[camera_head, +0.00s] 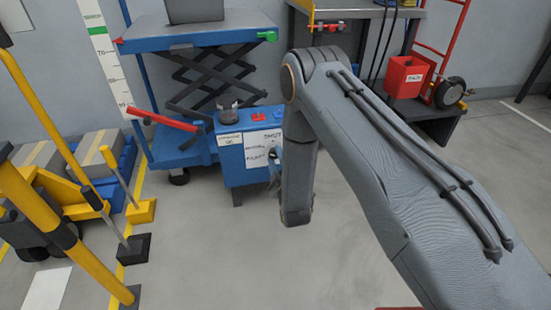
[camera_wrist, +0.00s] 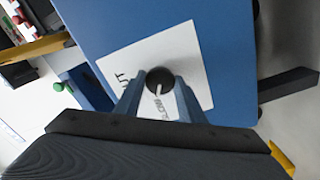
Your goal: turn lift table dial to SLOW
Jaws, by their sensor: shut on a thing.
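A blue control box (camera_head: 235,174) stands at the front of the blue lift table (camera_head: 198,38). Its face carries a white label (camera_head: 257,150) with lettering, only partly legible. In the wrist view the label (camera_wrist: 120,58) is turned and shows "UT" at one edge. A round black dial (camera_wrist: 160,79) with a white pointer line sits on it. The pointer runs toward lettering between my fingers that seems to read SLOW, partly hidden. My gripper (camera_wrist: 159,84) is shut on the dial, one finger on each side. In the head view my gripper (camera_head: 274,163) reaches the label's right side and hides the dial.
A red lever (camera_head: 165,120) sticks out left of the box. A clear-covered knob (camera_head: 228,110) and a red button (camera_head: 258,117) are on top. The floor in front is clear.

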